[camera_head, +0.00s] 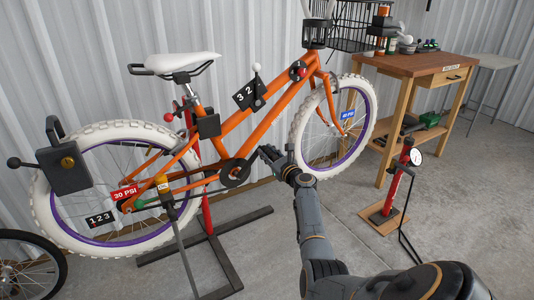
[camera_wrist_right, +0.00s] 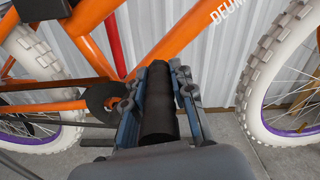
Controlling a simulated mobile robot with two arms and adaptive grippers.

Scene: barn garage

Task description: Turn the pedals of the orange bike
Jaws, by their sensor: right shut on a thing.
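The orange bike (camera_head: 277,108) with white tires is held up on a stand. Its dark chainring (camera_head: 235,173) sits low on the frame and also shows in the wrist view (camera_wrist_right: 98,99). My right gripper (camera_head: 268,155) is just right of the chainring. In the wrist view, the right gripper (camera_wrist_right: 158,85) is shut on a black cylindrical pedal (camera_wrist_right: 160,108), with one finger on each side. The crank arm behind the pedal is mostly hidden. My left gripper is out of view.
A red and black stand (camera_head: 208,240) spreads its feet on the floor under the bike. A wooden workbench (camera_head: 420,65) stands at the right. A red floor pump (camera_head: 395,185) stands on its base before it. A black wheel (camera_head: 30,265) is at lower left.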

